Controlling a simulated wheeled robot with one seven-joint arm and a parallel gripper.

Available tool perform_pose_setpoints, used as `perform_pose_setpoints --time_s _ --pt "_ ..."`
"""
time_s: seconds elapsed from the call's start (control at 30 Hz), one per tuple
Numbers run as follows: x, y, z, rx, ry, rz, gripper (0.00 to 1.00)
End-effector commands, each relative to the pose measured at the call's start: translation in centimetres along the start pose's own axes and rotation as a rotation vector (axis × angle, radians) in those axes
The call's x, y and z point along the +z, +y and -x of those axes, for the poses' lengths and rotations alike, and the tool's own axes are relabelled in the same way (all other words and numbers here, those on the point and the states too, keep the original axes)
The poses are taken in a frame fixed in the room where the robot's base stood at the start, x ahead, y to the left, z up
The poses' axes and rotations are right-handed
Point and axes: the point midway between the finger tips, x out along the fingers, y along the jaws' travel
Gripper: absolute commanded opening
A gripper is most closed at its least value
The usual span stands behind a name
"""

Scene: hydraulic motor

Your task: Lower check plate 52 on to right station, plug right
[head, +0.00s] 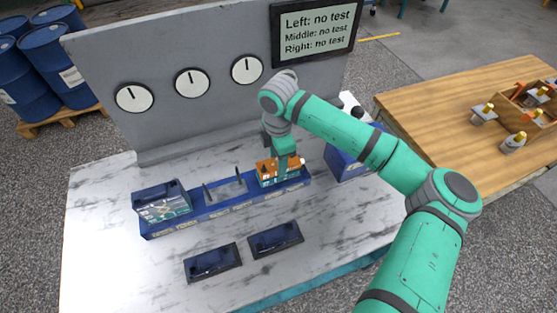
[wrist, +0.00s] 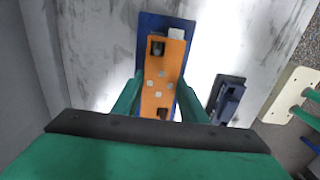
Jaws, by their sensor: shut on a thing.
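An orange check plate (head: 268,168) is at the right station of the long blue base (head: 215,208). My gripper (head: 283,170) is shut on it from above. In the wrist view the orange plate (wrist: 163,75) lies lengthwise between the two green fingers (wrist: 160,105), with several pale spots and dark blocks on its face. The blue base (wrist: 150,20) shows around its far end. I cannot tell whether the plate rests on the station or hangs just above it, and its number is not readable. The plug cannot be made out.
The left station carries a grey-teal unit (head: 165,208); the middle shows upright posts (head: 240,182). Two dark blue trays (head: 212,263) (head: 275,239) lie in front. A blue box (head: 345,160) stands right. The screen (head: 315,32) reads "no test" for all three. A wooden table (head: 440,105) holds several parts.

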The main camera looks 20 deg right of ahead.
Motion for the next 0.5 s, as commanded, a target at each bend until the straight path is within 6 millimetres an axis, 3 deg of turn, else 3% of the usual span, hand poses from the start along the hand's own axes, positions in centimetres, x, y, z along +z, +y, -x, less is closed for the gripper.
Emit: perform_pose_setpoints --time_s 0.5 --pt "0.00 0.03 -0.57 0.001 0.001 0.000 0.00"
